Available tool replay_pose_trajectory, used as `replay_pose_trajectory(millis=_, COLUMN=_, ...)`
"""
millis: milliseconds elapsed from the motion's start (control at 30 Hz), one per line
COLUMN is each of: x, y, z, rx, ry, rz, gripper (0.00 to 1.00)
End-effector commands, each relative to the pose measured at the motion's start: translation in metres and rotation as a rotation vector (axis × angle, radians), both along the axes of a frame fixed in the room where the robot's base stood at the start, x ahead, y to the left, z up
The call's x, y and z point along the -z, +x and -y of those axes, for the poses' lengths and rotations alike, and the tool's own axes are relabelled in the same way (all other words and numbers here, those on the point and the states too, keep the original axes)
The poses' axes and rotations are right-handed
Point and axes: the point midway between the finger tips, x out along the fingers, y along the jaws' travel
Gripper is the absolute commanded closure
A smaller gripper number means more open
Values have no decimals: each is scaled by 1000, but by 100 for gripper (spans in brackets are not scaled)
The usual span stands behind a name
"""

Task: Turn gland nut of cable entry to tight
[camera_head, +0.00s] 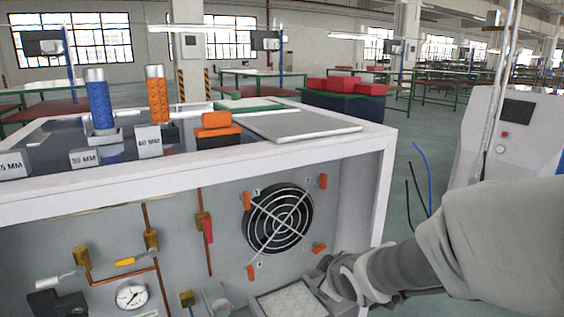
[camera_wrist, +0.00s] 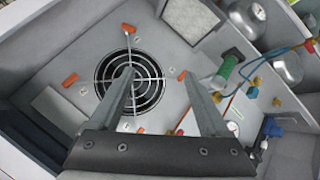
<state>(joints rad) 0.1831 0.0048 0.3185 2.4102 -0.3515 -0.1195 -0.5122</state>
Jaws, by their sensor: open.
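My gripper (camera_wrist: 158,75) is open and empty in the wrist view, its two fingers spread in front of the grey panel with the round fan grille (camera_wrist: 130,82). In the head view my gripper (camera_head: 326,278) is at the lower right of the panel, below and right of the fan grille (camera_head: 278,218). I cannot clearly make out the gland nut or the cable entry. A blue fitting (camera_wrist: 273,127) on the right of the wrist view may belong to it, but it is too small to tell. It is apart from the fingers.
Orange clips surround the fan. Copper pipes, a gauge (camera_head: 132,296) and valve levers (camera_head: 125,262) fill the panel's left. The wrist view shows a green cylinder (camera_wrist: 230,66) and blue hoses. Loose cables (camera_head: 421,160) stand right.

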Motion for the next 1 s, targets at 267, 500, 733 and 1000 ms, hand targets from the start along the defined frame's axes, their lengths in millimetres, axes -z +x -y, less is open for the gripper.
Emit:
replay_pose_trajectory(millis=267, x=3, y=32, z=-74, rx=-352, ry=52, rz=164, gripper=20)
replay_pose_trajectory(millis=500, x=-17, y=34, z=-134, rx=-561, ry=202, rz=384, gripper=20)
replay_pose_trajectory(millis=733, x=-62, y=27, z=-167, rx=-622, ry=392, rz=650, gripper=20)
replay_pose_trajectory(millis=1000, x=-101, y=21, z=-169, rx=-574, ry=527, rz=857, gripper=20)
